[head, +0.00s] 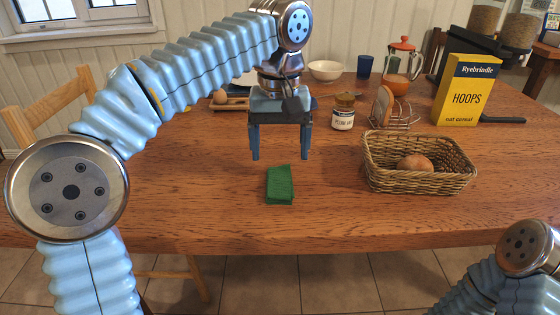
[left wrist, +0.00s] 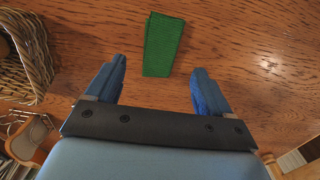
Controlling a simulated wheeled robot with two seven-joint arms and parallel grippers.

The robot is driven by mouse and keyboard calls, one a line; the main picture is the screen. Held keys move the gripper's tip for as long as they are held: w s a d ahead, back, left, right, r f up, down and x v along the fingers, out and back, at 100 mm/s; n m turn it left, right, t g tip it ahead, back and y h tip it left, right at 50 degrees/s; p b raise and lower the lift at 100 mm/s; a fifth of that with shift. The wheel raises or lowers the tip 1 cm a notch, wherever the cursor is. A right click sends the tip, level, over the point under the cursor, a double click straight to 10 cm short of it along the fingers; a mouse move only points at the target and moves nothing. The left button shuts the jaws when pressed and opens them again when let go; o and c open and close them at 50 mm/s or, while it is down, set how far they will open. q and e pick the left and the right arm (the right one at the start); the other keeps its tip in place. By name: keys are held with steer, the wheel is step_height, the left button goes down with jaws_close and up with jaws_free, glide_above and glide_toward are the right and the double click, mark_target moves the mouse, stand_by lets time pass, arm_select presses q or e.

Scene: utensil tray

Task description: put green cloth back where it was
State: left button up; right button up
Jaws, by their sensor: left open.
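The green cloth (head: 279,185) lies folded on the bare wooden table, in front of my left gripper and left of the wicker basket. In the left wrist view the cloth (left wrist: 163,44) lies beyond the fingertips, roughly between their lines. My left gripper (head: 281,157) is open and empty, pointing down above the table; its two blue fingers also show in the left wrist view (left wrist: 157,75). Nothing is between them. Of my right arm only a part shows at the lower right; its gripper is out of view.
The wicker basket (head: 376,177) with a round brown item (head: 415,162) stands right of the cloth. Behind are a jar (head: 343,118), a toast rack (head: 398,119), a cereal box (head: 466,90) and a white bowl (head: 326,70). The table (head: 200,205) is clear around the cloth.

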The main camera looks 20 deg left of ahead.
mark_target(280, 178)
arm_select(q)
step_height(280, 178, up, 5)
steer(key=shift+f+p, duration=0.1)
steer(key=shift+p, duration=0.55)
